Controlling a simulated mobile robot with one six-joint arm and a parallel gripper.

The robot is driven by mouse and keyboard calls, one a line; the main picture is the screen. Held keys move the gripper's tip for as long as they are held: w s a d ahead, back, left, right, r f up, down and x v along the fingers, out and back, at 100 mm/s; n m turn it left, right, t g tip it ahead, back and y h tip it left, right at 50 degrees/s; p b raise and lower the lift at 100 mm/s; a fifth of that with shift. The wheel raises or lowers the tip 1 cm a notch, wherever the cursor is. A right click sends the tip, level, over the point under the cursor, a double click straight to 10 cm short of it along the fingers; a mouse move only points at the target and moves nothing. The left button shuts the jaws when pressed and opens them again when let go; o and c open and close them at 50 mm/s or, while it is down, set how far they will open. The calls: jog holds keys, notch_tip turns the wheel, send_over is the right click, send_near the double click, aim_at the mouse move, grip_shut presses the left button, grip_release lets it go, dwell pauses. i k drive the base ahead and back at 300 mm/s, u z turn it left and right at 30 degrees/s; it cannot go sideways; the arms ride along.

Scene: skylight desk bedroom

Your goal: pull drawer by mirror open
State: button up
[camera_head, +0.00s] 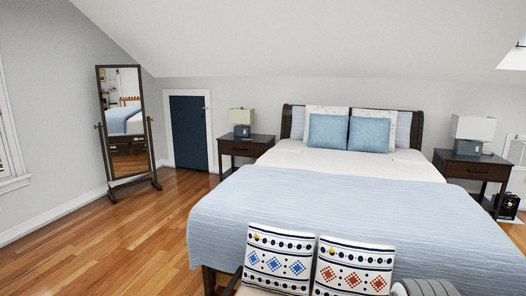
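A tall dark-framed standing mirror (125,110) is at the left, on the wood floor near the corner. The nightstand nearest it (263,139) stands left of the bed, beyond a small dark blue door. Its drawer (240,149) has a dark brown front that looks shut, with a small pale handle that is hard to make out. A lamp stands on top of this nightstand.
The bed (300,215) with a light blue cover fills the middle and right. Two patterned cushions (277,262) are at the front. Another nightstand (472,168) is right of the bed. The wood floor (130,235) at left is clear.

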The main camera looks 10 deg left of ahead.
aim_at(229, 147)
jog(key=u, duration=1.8)
jog(key=i, duration=5.05)
jog(key=z, duration=2.1)
